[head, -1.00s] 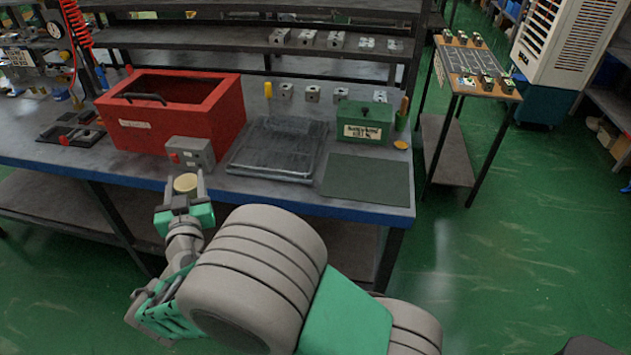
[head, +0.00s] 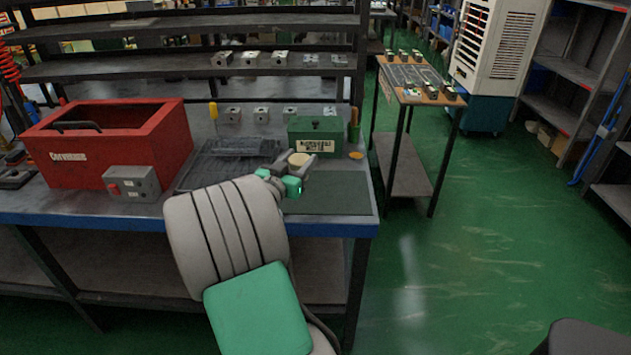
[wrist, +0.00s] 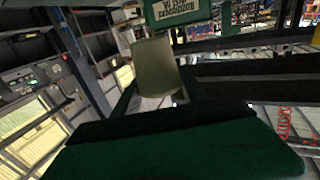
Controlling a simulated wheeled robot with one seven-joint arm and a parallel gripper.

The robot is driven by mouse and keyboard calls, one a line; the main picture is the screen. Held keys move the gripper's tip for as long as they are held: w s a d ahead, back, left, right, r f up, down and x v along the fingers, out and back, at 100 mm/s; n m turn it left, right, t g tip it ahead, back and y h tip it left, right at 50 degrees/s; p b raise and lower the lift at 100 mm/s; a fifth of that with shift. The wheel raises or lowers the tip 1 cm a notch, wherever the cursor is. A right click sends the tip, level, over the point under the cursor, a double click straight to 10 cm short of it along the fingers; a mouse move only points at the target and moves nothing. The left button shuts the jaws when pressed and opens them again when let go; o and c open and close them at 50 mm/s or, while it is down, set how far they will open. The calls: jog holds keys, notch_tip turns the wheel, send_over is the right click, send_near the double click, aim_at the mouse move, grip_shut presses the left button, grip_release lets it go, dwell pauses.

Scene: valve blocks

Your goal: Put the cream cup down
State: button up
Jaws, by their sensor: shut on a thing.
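The cream cup (head: 299,159) is held between the fingers of my gripper (head: 297,165) in the head view. The gripper is shut on it, over the bench near the left end of the dark green mat (head: 335,195). I cannot tell from the head view how high the cup is above the bench. In the wrist view the cup (wrist: 157,68) shows as a pale olive shape at the fingers, with the green box behind it. My arm hides part of the bench front.
The mat's right part is bare.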

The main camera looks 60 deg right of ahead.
jog(key=d+f, duration=0.2)
jog(key=f, duration=0.1)
jog(key=s+d+f, duration=0.1)
jog(key=d+f, duration=0.2)
jog(key=shift+s+d, duration=0.1)
jog(key=shift+s, duration=0.05)
jog(key=f, duration=0.2)
jog(key=shift+d+f, duration=0.2)
jog(key=shift+f, duration=0.45)
jog(key=shift+f+b, duration=0.2)
jog(key=shift+b, duration=0.2)
jog(key=o, duration=1.3)
jog(key=shift+o, duration=0.2)
jog(key=shift+r, duration=0.15)
